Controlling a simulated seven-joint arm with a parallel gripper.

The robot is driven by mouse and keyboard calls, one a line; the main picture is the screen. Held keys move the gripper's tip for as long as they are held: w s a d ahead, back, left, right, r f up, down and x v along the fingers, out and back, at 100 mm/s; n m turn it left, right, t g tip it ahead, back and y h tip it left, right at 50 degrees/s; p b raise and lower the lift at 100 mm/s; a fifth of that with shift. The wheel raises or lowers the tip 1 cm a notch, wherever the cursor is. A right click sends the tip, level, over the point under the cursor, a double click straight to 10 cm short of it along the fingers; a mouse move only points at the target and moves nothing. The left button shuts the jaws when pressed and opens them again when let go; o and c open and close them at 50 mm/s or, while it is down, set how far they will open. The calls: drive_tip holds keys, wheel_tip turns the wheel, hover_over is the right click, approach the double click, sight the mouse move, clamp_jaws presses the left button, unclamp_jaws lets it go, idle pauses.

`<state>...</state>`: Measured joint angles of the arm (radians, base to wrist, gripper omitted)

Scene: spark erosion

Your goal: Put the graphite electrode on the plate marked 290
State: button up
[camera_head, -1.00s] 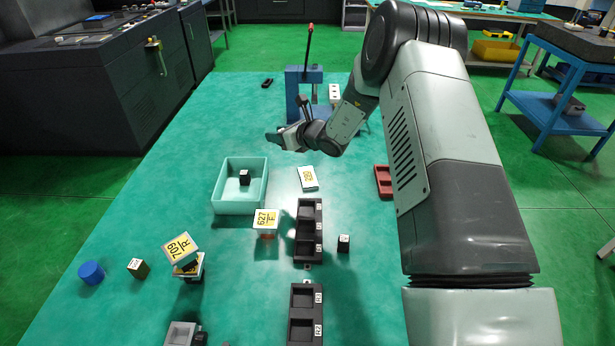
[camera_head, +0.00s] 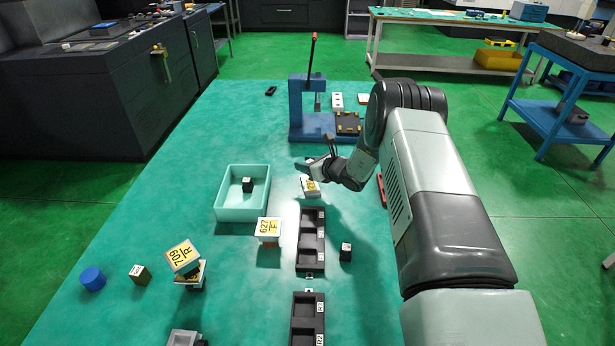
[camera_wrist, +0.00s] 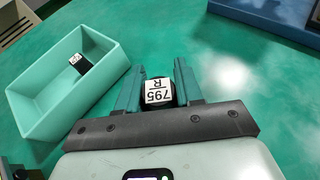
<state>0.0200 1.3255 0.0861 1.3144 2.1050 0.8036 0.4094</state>
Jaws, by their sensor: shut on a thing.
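My gripper (camera_wrist: 159,70) is shut on a small dark piece (camera_wrist: 158,102) with a white top label reading 795 R. It looks like the graphite electrode and sits between both fingers in the wrist view. In the head view my gripper (camera_head: 303,166) hangs at mid-table, and the held piece cannot be made out there. A white plate with a yellow label (camera_head: 311,188) lies just below and partly behind my gripper. Its number cannot be read now, though the label's earlier rotated print looks like 290. I cannot tell the height of my gripper above it.
A mint tray (camera_head: 220,212) with a small black labelled block (camera_head: 248,185) stands to the left. Labelled stacks 627 F (camera_head: 268,228) and 709 R (camera_head: 184,256) stand nearer. Black holders (camera_head: 311,262) lie in front. A blue press (camera_head: 297,105) stands behind.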

sight(307, 181)
drive_tip(key=shift+f, duration=2.2)
drive_tip(key=shift+f, duration=0.2)
drive_tip(key=o, duration=1)
drive_tip(key=shift+o, duration=0.2)
drive_tip(key=shift+r, duration=0.2)
